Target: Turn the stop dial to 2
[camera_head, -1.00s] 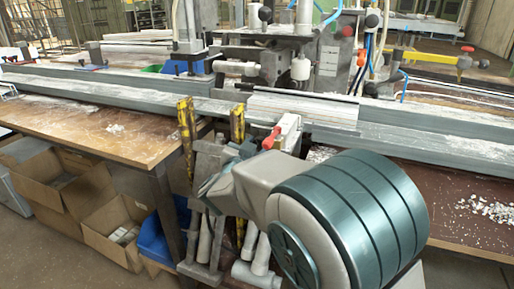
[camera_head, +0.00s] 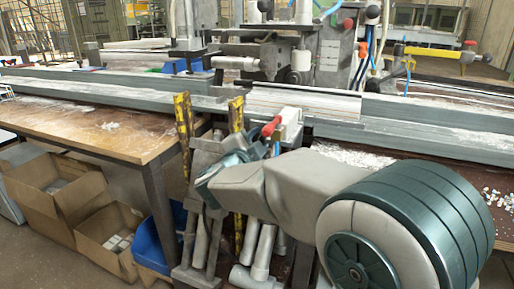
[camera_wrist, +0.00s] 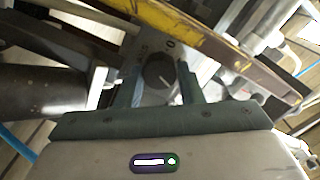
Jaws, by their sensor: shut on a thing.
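The stop dial (camera_wrist: 159,72) is a dark round knob with a pale pointer line, on a grey plate in the wrist view. A "0" mark shows on the plate just above it. My gripper (camera_wrist: 160,82) has one finger on each side of the knob and is shut on it. The pointer slants toward the lower right of the picture; a 2 mark cannot be made out. In the head view my gripper (camera_head: 208,182) is at the front of the bench, and my arm hides the dial there.
A yellow bar (camera_wrist: 190,35) crosses close above the dial in the wrist view. In the head view a red-handled clamp (camera_head: 271,126) stands just above my gripper. Yellow-black posts (camera_head: 184,132) rise to its left. Cardboard boxes (camera_head: 60,190) and a blue bin (camera_head: 160,240) are below.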

